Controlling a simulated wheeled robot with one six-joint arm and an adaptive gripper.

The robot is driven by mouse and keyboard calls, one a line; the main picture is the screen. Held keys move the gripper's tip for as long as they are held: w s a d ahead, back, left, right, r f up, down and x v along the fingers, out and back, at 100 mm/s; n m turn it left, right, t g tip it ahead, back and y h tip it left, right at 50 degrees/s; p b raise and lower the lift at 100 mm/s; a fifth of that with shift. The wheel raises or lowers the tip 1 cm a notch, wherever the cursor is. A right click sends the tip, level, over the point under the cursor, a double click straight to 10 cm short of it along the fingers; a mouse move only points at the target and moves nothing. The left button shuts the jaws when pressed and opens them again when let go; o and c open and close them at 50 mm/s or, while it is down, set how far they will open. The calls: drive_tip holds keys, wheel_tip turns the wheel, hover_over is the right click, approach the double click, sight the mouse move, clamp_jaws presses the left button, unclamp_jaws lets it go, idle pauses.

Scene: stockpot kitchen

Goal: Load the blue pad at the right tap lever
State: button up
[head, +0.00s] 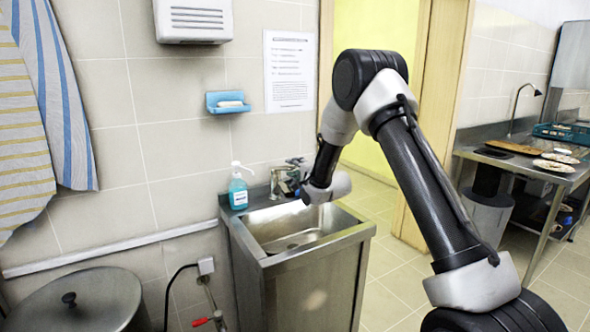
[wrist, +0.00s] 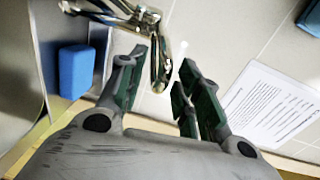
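The tap (head: 287,174) stands at the back of the steel sink (head: 345,238), partly behind my arm in the head view. In the wrist view its chrome body and levers (wrist: 158,62) show at the top, with one lever end seen in the gap between my fingertips. My gripper (wrist: 162,62) is open and empty; I cannot tell whether a finger touches the lever. The blue pad (wrist: 75,72) is a small rounded block beside the tap, left of my left finger in the wrist view and apart from it.
A soap bottle (head: 238,188) stands on the sink's left rim. A blue soap dish (head: 227,102) and a paper notice (head: 289,71) are on the wall; the notice is close to my right finger in the wrist view (wrist: 272,105). A doorway opens right of the sink.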

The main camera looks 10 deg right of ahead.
clamp_jaws()
drive_tip(key=shift+r, duration=0.1)
drive_tip(key=shift+w+a+r, duration=0.1)
drive_tip(key=shift+w+r, duration=0.05)
drive_tip(key=shift+r, duration=0.3)
drive_tip(key=shift+o, duration=0.2)
unclamp_jaws()
drive_tip(key=v, duration=1.2)
